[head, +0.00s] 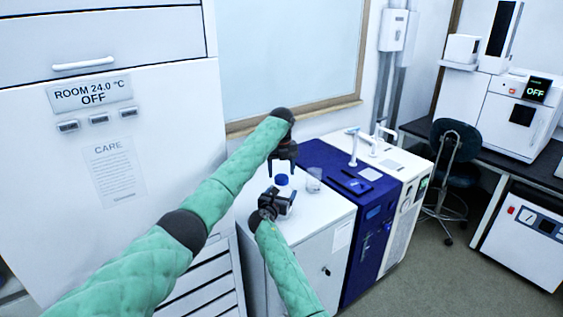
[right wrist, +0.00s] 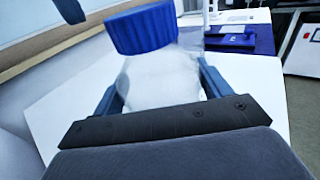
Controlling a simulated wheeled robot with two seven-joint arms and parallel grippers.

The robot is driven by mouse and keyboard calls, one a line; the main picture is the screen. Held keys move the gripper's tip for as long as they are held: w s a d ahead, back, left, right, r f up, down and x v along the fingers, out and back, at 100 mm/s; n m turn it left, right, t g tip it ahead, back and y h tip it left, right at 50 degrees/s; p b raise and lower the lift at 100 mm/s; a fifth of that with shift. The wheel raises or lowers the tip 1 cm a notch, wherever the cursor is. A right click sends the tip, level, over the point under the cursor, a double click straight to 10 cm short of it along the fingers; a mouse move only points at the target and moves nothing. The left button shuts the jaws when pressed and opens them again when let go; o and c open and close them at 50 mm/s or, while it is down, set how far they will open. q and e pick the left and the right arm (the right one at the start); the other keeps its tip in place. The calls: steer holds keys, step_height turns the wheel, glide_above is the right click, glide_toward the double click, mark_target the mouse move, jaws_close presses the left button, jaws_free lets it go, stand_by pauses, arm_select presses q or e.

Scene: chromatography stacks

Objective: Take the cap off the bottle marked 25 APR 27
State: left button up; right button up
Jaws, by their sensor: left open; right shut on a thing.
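A clear bottle (right wrist: 160,80) with a ribbed blue cap (right wrist: 141,28) stands between the fingers of my right gripper (right wrist: 160,92), which is shut on its body. The cap (head: 282,180) is on the bottle, on the white cabinet top. My right gripper (head: 275,203) hides most of the bottle's body in the head view. My left gripper (head: 284,163) is open and points down just above the cap, apart from it as far as I can tell. A dark blue piece at the top left of the right wrist view may be one of its fingers. The date marking cannot be read.
A clear beaker-like vessel (head: 314,181) stands just right of the bottle on the white cabinet (head: 325,215). A blue instrument (head: 370,215) adjoins on the right. A window with a wooden frame (head: 300,116) is behind, and a tall white unit (head: 150,140) is at left.

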arm_select(q)
steer(key=shift+f, duration=1.3)
